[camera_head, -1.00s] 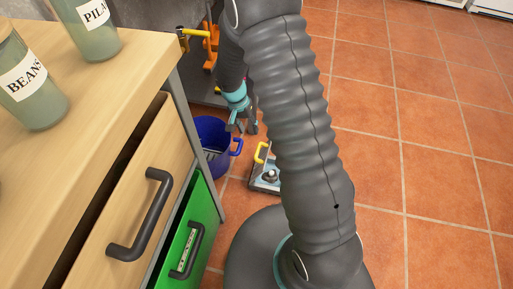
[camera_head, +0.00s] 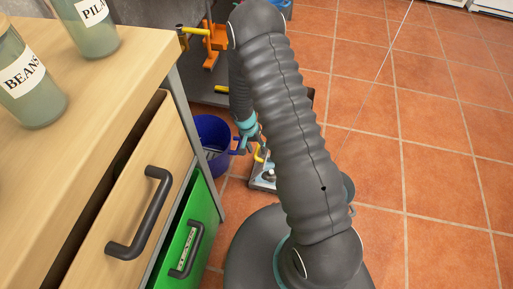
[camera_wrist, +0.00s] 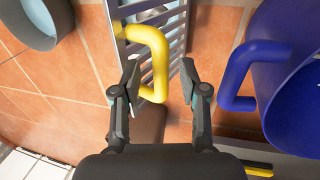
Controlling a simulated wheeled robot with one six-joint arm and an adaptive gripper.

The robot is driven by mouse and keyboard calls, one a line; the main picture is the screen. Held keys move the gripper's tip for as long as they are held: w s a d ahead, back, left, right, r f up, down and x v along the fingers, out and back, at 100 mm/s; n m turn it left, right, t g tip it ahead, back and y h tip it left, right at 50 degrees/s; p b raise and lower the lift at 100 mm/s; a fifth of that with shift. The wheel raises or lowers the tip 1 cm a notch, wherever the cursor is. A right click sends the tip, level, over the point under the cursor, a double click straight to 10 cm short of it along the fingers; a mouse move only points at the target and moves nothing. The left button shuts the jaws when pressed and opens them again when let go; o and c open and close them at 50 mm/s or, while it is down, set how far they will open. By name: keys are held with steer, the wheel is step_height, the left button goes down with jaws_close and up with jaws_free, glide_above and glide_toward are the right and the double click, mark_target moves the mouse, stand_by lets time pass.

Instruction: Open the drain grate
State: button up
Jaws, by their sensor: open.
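The drain grate (camera_head: 260,184) lies on the tiled floor, partly hidden behind my arm in the head view. In the wrist view, its metal slats (camera_wrist: 176,28) show at the top centre, with a yellow loop handle (camera_wrist: 155,62) on its side. My gripper (camera_wrist: 160,80) is open, its two fingers spread on either side of the lower part of the handle. The handle appears nearer the left finger; contact cannot be told. In the head view, my gripper (camera_head: 248,138) is just above the grate, beside the blue bucket.
A blue bucket (camera_wrist: 285,80) with a handle is close on the right in the wrist view; it also shows in the head view (camera_head: 211,140). A cabinet with an ajar wooden drawer (camera_head: 140,205) and green drawer (camera_head: 205,215) stands left. Tiled floor at right is clear.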

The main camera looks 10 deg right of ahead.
steer(key=shift+f, duration=0.1)
jaws_close()
steer(key=a+b, duration=0.1)
steer(key=w+a+b, duration=0.1)
steer(key=a+b, duration=0.1)
steer(key=shift+w+a, duration=0.25)
steer(key=shift+w, duration=0.15)
steer(key=shift+c, duration=1.5)
jaws_free()
